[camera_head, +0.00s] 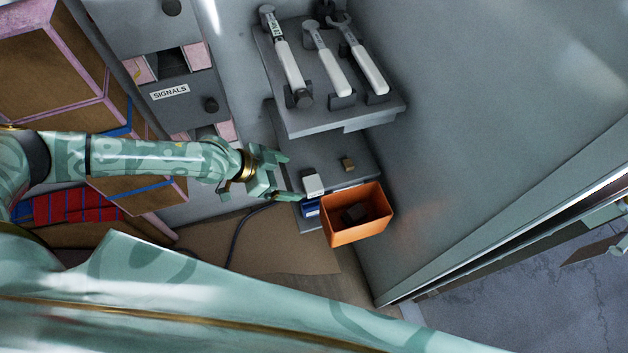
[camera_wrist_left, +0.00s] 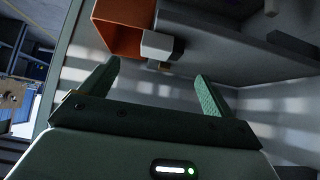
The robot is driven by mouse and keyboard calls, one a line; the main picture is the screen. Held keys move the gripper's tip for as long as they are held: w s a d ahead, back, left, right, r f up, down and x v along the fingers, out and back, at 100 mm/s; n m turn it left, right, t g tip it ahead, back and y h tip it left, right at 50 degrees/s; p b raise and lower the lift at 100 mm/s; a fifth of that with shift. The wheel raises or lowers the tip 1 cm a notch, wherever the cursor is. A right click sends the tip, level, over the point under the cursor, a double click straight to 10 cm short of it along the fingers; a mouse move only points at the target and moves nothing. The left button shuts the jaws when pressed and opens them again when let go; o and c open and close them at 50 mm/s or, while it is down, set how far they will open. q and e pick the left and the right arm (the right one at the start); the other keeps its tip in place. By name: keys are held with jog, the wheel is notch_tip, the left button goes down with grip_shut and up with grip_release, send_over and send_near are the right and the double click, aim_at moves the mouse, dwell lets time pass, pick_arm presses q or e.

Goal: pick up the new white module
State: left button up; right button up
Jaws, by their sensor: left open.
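The white module (camera_head: 312,184) is a small pale block at the left front edge of the lower grey shelf (camera_head: 345,150). In the left wrist view the module (camera_wrist_left: 158,46) shows beyond the fingertips, roughly centred between them. My left gripper (camera_head: 291,178) is open and empty, just left of the module, with its fingers pointing toward it. In the left wrist view the two fingers (camera_wrist_left: 157,72) are spread wide, and I cannot tell how far the module is from them. My right gripper is out of view.
An orange bin (camera_head: 350,239) with a dark block (camera_head: 355,213) inside hangs close right of the module. A blue item (camera_head: 310,209) is below the module. An upper shelf (camera_head: 340,118) with several white-handled tools overhangs.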

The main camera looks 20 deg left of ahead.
aim_at(309, 181)
pick_arm(q)
jog(key=x, duration=0.3)
jog(key=shift+b, duration=0.3)
jog(key=b+x, duration=0.1)
jog(key=x, duration=0.3)
jog(key=shift+a+f, duration=0.1)
jog(key=shift+a, duration=0.05)
jog(key=shift+w+d+f+b, duration=0.25)
jog(key=shift+d+b, duration=0.05)
jog(key=shift+d, duration=0.05)
jog(key=c, duration=1.1)
